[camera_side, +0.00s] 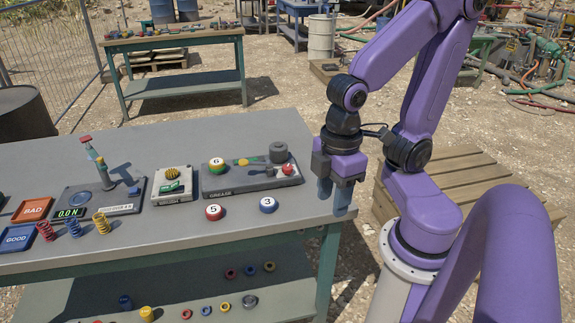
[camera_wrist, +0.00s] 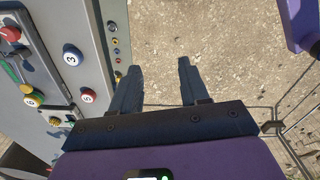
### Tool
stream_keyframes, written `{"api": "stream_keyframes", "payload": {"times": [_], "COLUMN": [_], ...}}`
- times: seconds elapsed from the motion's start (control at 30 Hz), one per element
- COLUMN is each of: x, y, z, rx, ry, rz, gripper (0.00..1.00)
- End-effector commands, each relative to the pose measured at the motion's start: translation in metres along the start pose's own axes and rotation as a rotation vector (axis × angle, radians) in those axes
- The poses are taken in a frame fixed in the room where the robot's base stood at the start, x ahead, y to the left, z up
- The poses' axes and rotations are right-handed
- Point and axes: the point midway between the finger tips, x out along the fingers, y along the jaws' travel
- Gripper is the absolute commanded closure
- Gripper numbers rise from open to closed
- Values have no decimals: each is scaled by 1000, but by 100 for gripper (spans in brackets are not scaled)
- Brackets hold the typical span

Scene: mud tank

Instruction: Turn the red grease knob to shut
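The red grease knob (camera_side: 288,169) sits at the right end of the grey grease tray (camera_side: 222,190), in front of a dark round cylinder. The knob also shows at the upper left edge of the wrist view (camera_wrist: 10,34). Whether it stands open or shut is too small to tell. My gripper (camera_side: 334,196) hangs fingers down beside the right edge of the bench, to the right of the knob and apart from it. In the wrist view its two fingers (camera_wrist: 157,88) are spread wide with only ground between them.
A red ball marked 5 (camera_side: 214,212) and a blue ball marked 3 (camera_side: 268,204) lie in front of the tray. A ball marked 6 (camera_side: 216,165) sits on its left end. A grey box with a yellow knob (camera_side: 172,175) stands further left. The bench's right end is clear.

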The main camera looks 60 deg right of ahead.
Motion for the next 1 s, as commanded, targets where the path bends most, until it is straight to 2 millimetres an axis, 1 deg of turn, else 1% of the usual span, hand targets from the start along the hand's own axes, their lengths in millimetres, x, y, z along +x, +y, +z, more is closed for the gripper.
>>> {"api": "stream_keyframes", "payload": {"times": [0.2, 0.37, 0.5, 0.63, 0.77, 0.87, 1.0], "x": [-6, -11, -15, -18, -21, -23, -26], "y": [42, 80, 115, 148, 182, 207, 241], "z": [-24, -36, -41, -41, -35, -27, -11], "rx": [312, 564, 783, 986, 1191, 1348, 1567], "ry": [-3, -7, -7, -10, -10, -13, -12], "rz": [6, 10, 14, 17, 21, 23, 26], "gripper": [55, 55, 55, 55, 55, 55, 55]}}
